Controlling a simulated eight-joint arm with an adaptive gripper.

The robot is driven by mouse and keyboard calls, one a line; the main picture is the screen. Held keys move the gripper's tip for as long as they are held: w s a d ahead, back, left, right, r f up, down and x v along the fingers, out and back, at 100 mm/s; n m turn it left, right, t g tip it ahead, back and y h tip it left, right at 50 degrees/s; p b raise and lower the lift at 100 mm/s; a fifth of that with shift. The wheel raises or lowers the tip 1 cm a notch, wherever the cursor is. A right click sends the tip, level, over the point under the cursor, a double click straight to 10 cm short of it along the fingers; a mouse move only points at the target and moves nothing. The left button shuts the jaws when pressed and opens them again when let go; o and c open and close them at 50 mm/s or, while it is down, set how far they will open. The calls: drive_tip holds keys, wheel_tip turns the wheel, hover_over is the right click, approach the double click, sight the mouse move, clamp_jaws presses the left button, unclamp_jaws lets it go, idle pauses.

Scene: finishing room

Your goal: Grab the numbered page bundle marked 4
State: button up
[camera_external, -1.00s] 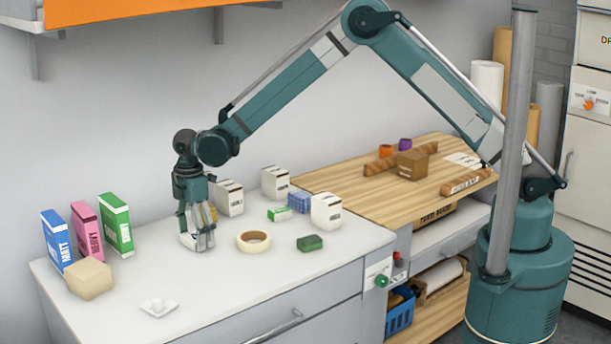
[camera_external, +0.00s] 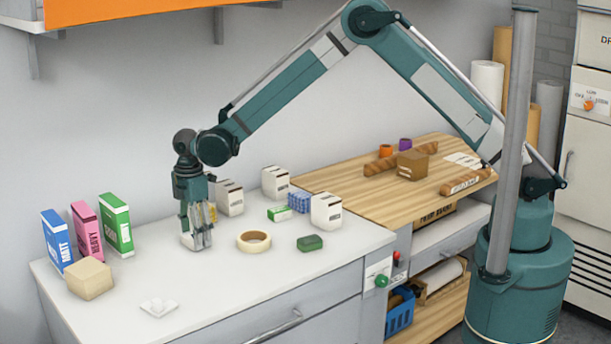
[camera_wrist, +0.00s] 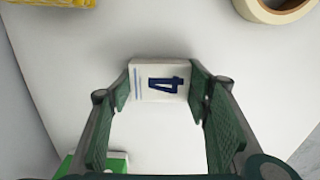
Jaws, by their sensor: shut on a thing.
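The page bundle marked 4 (camera_wrist: 158,80) is a small white block with a dark blue 4 and thin blue lines on its upper face. In the wrist view it sits between the two green finger pads of my gripper (camera_wrist: 161,82), which touch it on both sides. In the external view my gripper (camera_external: 198,240) points straight down, low over the white counter, left of the tape roll. The fingers mostly hide the bundle there. I cannot tell whether it rests on the counter.
A cream tape roll (camera_external: 254,241) lies close to the right. Blue (camera_external: 56,240), pink (camera_external: 87,231) and green (camera_external: 116,225) boxes stand left. A tan block (camera_external: 89,278) and small white item (camera_external: 158,307) are in front. White packages (camera_external: 326,211) stand right and behind.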

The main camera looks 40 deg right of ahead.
drive_tip(key=shift+r, duration=0.15)
wheel_tip(320, 180, up, 10)
drive_tip(key=shift+p, duration=0.35)
